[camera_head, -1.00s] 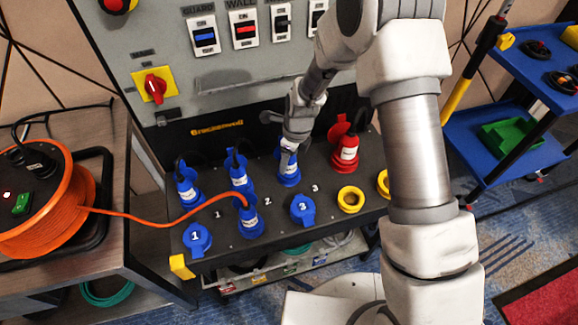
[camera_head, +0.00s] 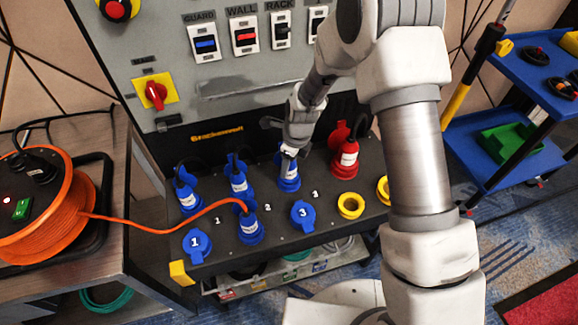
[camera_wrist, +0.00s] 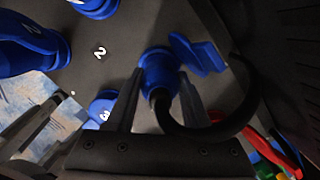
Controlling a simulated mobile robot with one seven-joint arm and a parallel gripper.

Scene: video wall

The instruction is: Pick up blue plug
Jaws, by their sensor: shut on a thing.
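The blue plug (camera_head: 289,179) stands upright in the back row of the dark sloped panel (camera_head: 275,213), third from the left. My gripper (camera_head: 289,151) is at its top, reaching down from above. In the wrist view the blue plug (camera_wrist: 160,72) is between the two dark fingers of my gripper (camera_wrist: 160,90), which are shut on it. A black cable curves from it to the right. Its blue flap (camera_wrist: 196,54) stands beside it. The fingers partly hide its lower end.
Other blue plugs (camera_head: 239,181) (camera_head: 188,196) stand to the left. A blue plug (camera_head: 249,225) with an orange cable (camera_head: 165,230) is in front. A red plug (camera_head: 346,158) stands close on the right. Yellow rings (camera_head: 350,206) and a blue cap marked 3 (camera_head: 303,214) are nearby.

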